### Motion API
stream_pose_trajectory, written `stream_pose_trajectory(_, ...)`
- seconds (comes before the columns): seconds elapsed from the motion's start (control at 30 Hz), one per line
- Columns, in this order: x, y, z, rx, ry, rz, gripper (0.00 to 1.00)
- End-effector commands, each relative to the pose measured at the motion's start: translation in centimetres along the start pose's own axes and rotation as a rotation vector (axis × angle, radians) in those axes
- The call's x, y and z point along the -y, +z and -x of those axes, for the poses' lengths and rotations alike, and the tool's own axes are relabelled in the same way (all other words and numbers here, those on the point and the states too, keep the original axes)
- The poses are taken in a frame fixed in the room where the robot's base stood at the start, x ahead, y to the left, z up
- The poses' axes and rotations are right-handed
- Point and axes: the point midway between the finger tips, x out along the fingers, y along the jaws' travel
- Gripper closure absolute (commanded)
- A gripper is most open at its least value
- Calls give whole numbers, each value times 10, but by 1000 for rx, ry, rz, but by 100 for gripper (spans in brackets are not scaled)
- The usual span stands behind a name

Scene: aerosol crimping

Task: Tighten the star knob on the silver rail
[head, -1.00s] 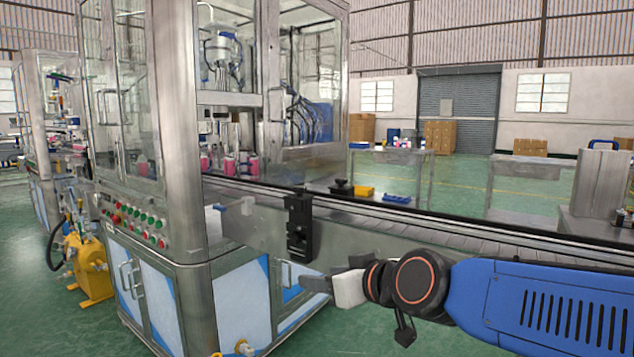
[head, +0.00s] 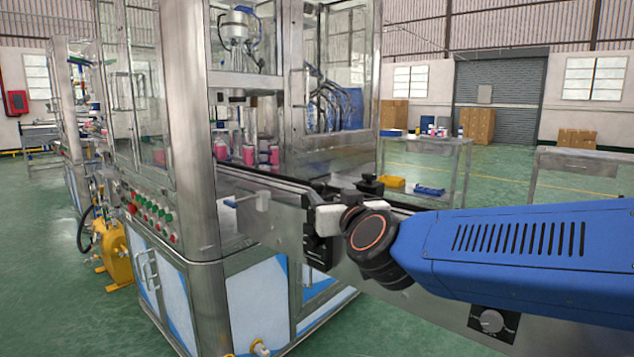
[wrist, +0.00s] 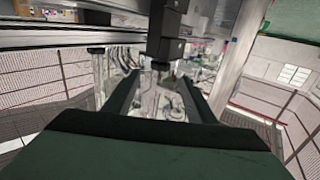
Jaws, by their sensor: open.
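The silver rail (head: 275,222) runs along the near side of the conveyor. A black bracket (head: 314,254) is fixed on its side, partly covered by my gripper. A dark knob-like part (head: 370,182) shows just behind my gripper; I cannot make out a star shape. My gripper (head: 312,215) is in front of the bracket's upper part, open. In the wrist view the black bracket (wrist: 166,45) hangs between my open, dark fingers (wrist: 160,92). Nothing is visibly held. Whether the fingers touch the bracket cannot be told.
The filling machine's steel frame (head: 190,130) stands left of the bracket. Pink cans (head: 248,153) stand on the conveyor inside it. A small lever with a pale block (head: 255,200) sticks out left of the bracket.

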Motion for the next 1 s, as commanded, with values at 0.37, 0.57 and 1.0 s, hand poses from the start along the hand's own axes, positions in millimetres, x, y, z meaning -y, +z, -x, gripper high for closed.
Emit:
stream_pose_trajectory(0.37,0,0,-61,1,1,2,49)
stream_pose_trajectory(0.57,0,0,-93,1,0,0,49)
stream_pose_trajectory(1.0,0,0,-136,0,0,0,49)
